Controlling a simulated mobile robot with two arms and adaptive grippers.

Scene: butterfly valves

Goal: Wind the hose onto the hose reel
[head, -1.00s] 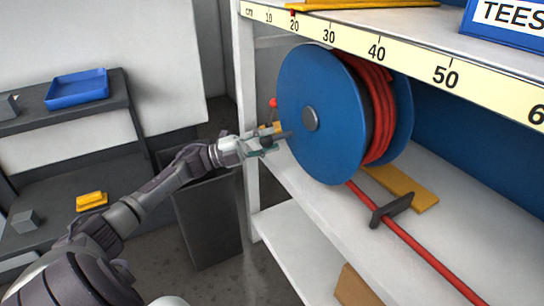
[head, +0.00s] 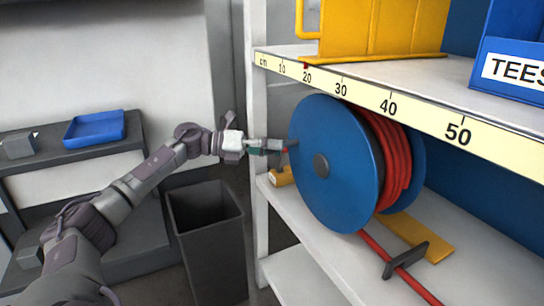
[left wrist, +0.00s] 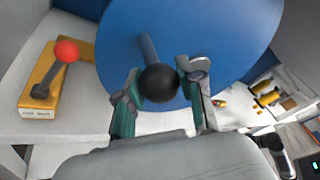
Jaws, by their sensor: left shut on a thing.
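A straight length of red hose (head: 415,284) runs from under the reel along the shelf. My left gripper (head: 283,146) is at the disc's left edge. In the left wrist view, its fingers are shut on a black ball-ended crank handle (left wrist: 160,83), whose grey rod (left wrist: 149,50) reaches to the disc. The handle is mostly hidden in the head view. My right gripper is in neither view.
A red-knobbed lever (left wrist: 67,52) stands on a yellow block (left wrist: 40,88) beside the reel. A dark guide (head: 405,259) straddles the hose on the shelf. The ruler-marked upper shelf edge (head: 400,104) is close above the reel. A dark bin (head: 207,225) stands below my left arm.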

